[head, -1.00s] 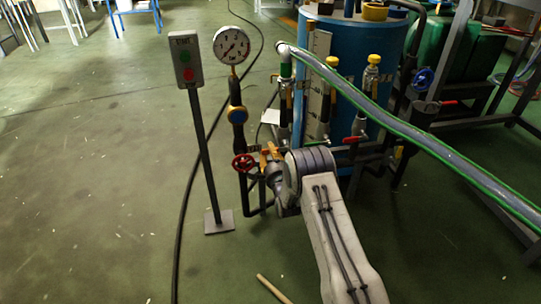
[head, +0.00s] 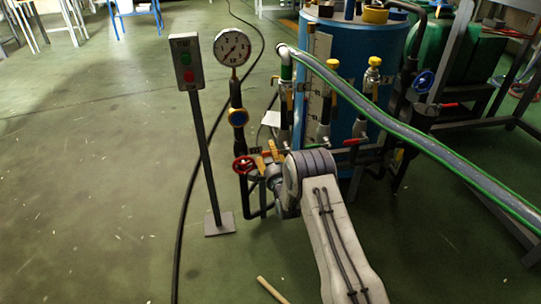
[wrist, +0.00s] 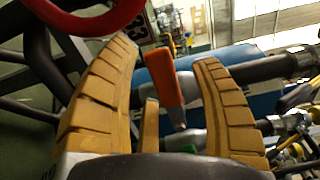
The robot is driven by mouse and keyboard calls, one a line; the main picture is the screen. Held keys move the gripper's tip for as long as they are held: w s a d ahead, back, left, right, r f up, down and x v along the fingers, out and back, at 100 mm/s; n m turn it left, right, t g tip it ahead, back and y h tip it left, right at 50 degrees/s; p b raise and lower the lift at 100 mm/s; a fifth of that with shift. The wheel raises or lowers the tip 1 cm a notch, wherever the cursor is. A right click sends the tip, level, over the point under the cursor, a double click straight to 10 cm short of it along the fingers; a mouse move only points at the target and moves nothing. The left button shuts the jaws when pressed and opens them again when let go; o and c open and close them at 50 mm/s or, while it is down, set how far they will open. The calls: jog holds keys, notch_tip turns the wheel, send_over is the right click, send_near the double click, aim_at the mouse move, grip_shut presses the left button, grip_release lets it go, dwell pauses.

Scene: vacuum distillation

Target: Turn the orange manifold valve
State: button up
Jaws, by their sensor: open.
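The orange valve handle (wrist: 165,78) shows in the wrist view, standing up between the two yellow fingers of my gripper (wrist: 167,66). The gripper is open. I see a gap on each side of the handle, so no grip on it shows. A grey metal valve body sits at the lower end of the handle, partly hidden by my gripper. In the head view my gripper (head: 267,157) is at the pipework in front of the blue tank, just right of a red handwheel. The orange handle cannot be made out clearly there.
The red handwheel (head: 243,164) is close on the gripper's left; its rim (wrist: 95,18) fills the wrist view's upper left. A pressure gauge (head: 232,47), a button post (head: 200,130), the blue tank (head: 385,45) and a green-edged hose (head: 400,125) stand around. Floor at left is mostly clear.

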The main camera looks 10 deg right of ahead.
jog(key=shift+s, duration=0.15)
jog(key=s, duration=1.1)
jog(key=shift+s, duration=0.35)
jog(key=s+r+n+g+p, duration=0.25)
jog(key=r+p, duration=0.45)
jog(key=r, duration=0.4)
jog(key=s+r+n+g+p, duration=0.2)
jog(key=r+n+p, duration=0.2)
jog(key=r+p, duration=0.6)
jog(key=s+r+n+g+p, duration=0.3)
jog(key=r+p, duration=0.2)
jog(key=r, duration=0.8)
jog(key=s+r+n+g+p, duration=0.3)
jog(key=s+r+p, duration=0.6)
jog(key=s+r, duration=0.3)
jog(key=s+r+n+g+p, duration=0.4)
jog(key=s+r+p, duration=0.6)
jog(key=s, duration=0.8)
jog(key=shift+d+r+n, duration=0.2)
jog(key=shift+r+n, duration=0.65)
